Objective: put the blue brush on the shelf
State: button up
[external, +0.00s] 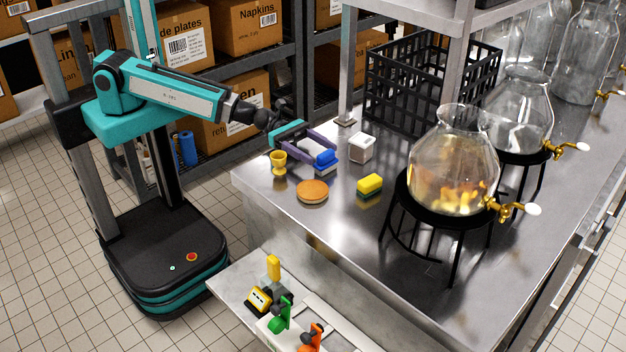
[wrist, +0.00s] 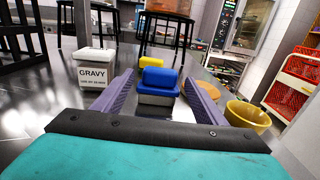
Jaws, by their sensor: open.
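The blue brush (external: 325,158), a blue top on a grey block, stands on the steel counter near its left corner. It shows in the middle of the wrist view (wrist: 158,80). My gripper (external: 317,161) is open, with its purple fingers low over the counter. In the wrist view one finger lies on each side of the brush (wrist: 159,87), with a gap visible. Two shelves show in the external view: a steel upper shelf (external: 405,14) above the counter and a low pale ledge (external: 236,284) on its near side.
A white gravy box (wrist: 95,67), a gold cup (external: 278,161), a bun (external: 312,191) and a yellow sponge (external: 370,184) stand around the brush. A black crate (external: 395,85) and glass dispensers (external: 455,165) stand farther right. Several coloured tools crowd the low ledge.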

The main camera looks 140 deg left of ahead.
jog(key=shift+s+r+p, duration=0.2)
jog(key=shift+s+p, duration=0.4)
jog(key=shift+p, duration=1.2)
jog(key=shift+s+f+p, duration=0.1)
jog(key=shift+s+p, duration=1.15)
jog(key=shift+s, duration=0.25)
jog(key=c, duration=0.4)
